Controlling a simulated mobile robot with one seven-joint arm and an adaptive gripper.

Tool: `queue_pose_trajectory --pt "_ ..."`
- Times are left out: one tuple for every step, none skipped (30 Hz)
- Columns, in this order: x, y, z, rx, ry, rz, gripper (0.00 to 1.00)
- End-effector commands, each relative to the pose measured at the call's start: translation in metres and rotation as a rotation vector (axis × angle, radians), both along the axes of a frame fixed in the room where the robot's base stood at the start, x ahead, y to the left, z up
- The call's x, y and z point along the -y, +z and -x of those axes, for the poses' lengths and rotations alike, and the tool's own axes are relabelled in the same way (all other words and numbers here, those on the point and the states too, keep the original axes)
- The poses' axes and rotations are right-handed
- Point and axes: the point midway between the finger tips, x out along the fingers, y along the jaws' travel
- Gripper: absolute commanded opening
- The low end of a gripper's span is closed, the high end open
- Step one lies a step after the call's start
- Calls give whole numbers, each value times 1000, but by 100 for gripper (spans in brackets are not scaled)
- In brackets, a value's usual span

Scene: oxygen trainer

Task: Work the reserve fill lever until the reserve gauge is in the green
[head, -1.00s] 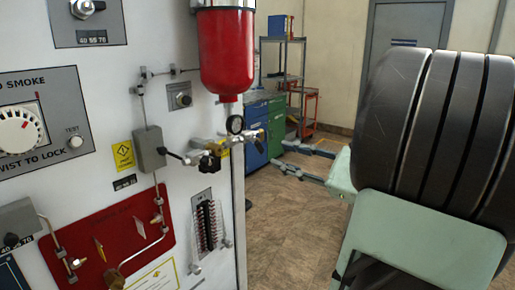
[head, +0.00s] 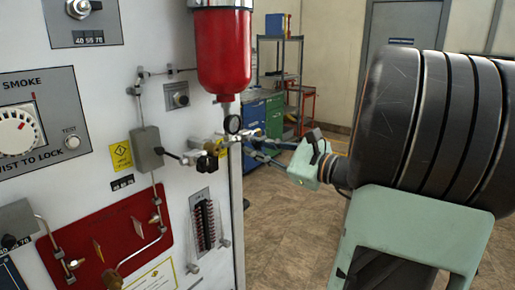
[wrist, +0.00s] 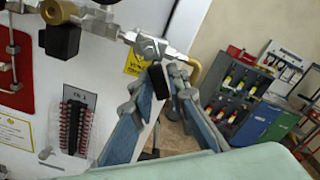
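A short black bar (wrist: 158,82), possibly the fill lever, hangs below the right-hand fitting (wrist: 149,46). My gripper (wrist: 164,77) is open, its blue-grey fingers on either side of the bar. I cannot tell whether they touch it. In the head view my gripper (head: 256,146) is just right of the fittings.
The panel also carries a grey box (head: 147,148), a red plate with pipes (head: 108,240) and a red-marked column indicator (head: 203,222). Blue and green cabinets (head: 264,118) and shelving stand behind. The tiled floor (head: 300,230) right of the panel is clear.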

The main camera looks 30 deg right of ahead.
Motion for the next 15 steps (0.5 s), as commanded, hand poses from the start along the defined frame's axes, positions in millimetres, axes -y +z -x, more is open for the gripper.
queue_pose_trajectory --pt "0 0 0 0 0 0 7" --pt "0 0 0 0 0 0 4" --pt "0 0 0 0 0 0 0" --pt "0 0 0 0 0 0 0" --pt "0 0 0 0 0 0 0" --pt "0 0 0 0 0 0 0" --pt "0 0 0 0 0 0 0" --pt "0 0 0 0 0 0 0" --pt "0 0 0 -1 0 -2 0" --pt "0 0 0 -1 0 -3 0" --pt "0 0 0 -2 0 -7 0" --pt "0 1 0 -4 0 -12 0" --pt "0 1 0 -6 0 -18 0" --pt "0 1 0 -9 0 -25 0" --pt "-1 1 1 -14 0 -39 0"
